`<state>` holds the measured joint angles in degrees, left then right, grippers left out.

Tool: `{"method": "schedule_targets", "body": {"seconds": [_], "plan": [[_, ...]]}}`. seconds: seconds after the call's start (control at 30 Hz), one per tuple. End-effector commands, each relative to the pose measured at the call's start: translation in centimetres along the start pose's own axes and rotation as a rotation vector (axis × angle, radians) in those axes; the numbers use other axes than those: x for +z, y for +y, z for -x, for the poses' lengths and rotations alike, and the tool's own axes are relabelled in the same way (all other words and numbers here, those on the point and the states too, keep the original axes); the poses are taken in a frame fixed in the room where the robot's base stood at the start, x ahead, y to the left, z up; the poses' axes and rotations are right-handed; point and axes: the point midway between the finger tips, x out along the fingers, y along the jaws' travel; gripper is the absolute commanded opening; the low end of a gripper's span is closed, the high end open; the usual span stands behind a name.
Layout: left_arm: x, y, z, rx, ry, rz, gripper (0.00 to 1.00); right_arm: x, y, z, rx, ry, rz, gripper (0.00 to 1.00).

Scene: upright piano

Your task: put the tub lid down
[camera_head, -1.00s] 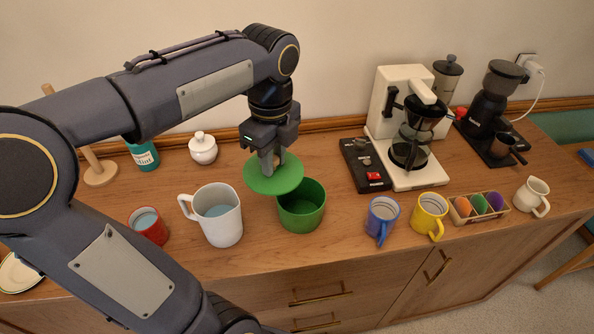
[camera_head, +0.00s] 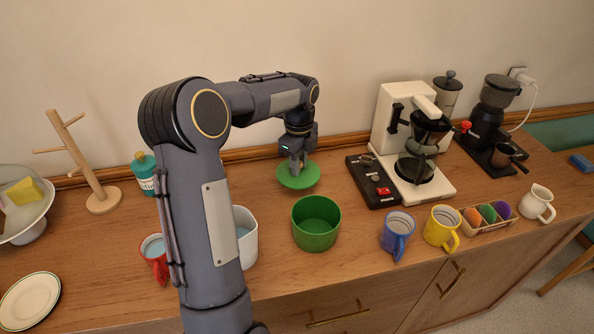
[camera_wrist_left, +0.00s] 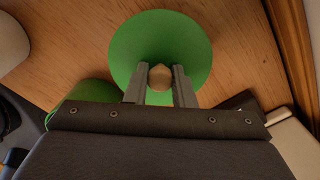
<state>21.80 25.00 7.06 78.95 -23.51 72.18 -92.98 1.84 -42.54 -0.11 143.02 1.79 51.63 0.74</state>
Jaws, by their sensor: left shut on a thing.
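The tub lid (camera_head: 298,178) is a green disc with a pale wooden knob (camera_wrist_left: 160,77). My left gripper (camera_head: 297,167) is shut on that knob from above. In the head view the lid is behind the tub, near the wall, low at the counter top; I cannot tell whether it touches the wood. The wrist view also shows the lid (camera_wrist_left: 160,40), with wood around it. The open green tub (camera_head: 316,222) stands in front of the lid and is empty as far as I see. My right gripper is not in view.
A black switch box (camera_head: 373,182) and a white coffee maker (camera_head: 423,180) stand right of the lid. A white mug (camera_head: 247,240) and a red mug (camera_head: 154,254) are partly behind my arm. Blue (camera_head: 397,233) and yellow (camera_head: 441,229) mugs stand at the front.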

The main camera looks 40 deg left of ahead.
Motion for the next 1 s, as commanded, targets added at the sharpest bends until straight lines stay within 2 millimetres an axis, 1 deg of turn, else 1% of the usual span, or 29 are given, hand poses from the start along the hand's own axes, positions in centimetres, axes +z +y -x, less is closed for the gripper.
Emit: {"method": "schedule_targets", "body": {"seconds": [0.03,0.27,0.33,0.5,0.9,0.93,1.0], "plan": [[0.4,-0.3,-0.6,0.002,0.000,0.002,0.00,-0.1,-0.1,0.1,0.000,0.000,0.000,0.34],[1.1,-1.0,-1.8,0.000,0.000,0.000,0.00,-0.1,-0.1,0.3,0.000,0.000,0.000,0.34],[1.5,-1.4,-2.5,0.002,0.000,0.001,0.00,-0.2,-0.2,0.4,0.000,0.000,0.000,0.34],[1.4,-1.3,-5.0,0.003,0.000,-0.001,0.00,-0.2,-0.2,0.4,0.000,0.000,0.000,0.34],[1.4,-1.3,-5.7,-0.001,-0.001,0.000,0.00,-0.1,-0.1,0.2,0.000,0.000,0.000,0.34],[1.4,-1.3,-5.7,-0.001,-0.001,0.000,0.25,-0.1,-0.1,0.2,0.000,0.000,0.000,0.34],[1.4,-1.3,-5.6,-0.001,-0.001,0.000,0.34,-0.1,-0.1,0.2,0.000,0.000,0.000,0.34]]}}
